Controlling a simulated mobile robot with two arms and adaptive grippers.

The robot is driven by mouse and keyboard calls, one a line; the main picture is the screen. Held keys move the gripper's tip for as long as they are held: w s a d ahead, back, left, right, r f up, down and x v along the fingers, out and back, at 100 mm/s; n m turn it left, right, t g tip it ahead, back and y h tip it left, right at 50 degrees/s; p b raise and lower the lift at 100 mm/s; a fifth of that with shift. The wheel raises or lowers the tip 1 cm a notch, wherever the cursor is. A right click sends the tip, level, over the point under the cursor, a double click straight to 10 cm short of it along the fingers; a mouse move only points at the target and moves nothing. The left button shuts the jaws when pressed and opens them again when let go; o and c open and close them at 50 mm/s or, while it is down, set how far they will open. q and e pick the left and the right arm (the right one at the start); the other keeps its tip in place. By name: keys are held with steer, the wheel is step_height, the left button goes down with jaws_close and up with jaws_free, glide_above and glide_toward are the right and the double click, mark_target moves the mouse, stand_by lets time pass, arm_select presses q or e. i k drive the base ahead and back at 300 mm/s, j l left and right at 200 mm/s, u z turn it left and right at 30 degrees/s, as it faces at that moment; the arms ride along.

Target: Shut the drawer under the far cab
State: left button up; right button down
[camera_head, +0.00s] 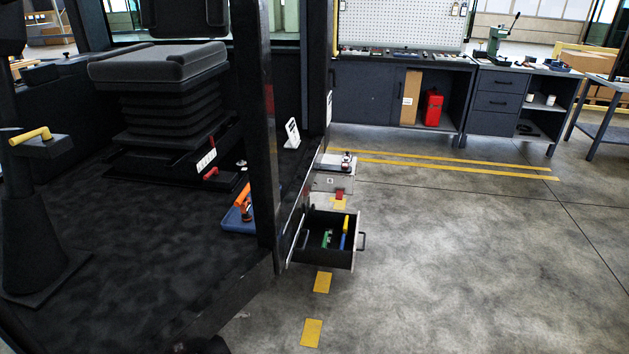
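A dark drawer (338,262) stands pulled out from the low side of the cab (120,270), right of the dark door post. Its front is on the right and carries a small bar handle (363,241). Inside lie a green item (327,239) and a long blue and yellow item (345,232). The drawer hangs above the grey floor. Neither of my grippers shows in the head view, so where they are relative to the drawer cannot be seen.
Behind the drawer, a light step or shelf (335,161) carries small items. A blue tray (240,219) with an orange tool lies on the cab floor near the post. A seat (158,62) stands in the cab. Workbenches line the back. The floor right of the drawer is clear.

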mark_target(317, 221)
steer(key=i+l, duration=0.1)
steer(key=l, duration=0.45)
steer(key=i+l, duration=0.1)
steer(key=l, duration=0.45)
steer(key=i+l, duration=0.1)
steer(key=l, duration=0.45)
steer(key=i+l, duration=0.2)
steer(key=i, duration=0.3)
steer(key=i+l, duration=0.2)
steer(key=i, duration=0.25)
steer(key=u, duration=0.05)
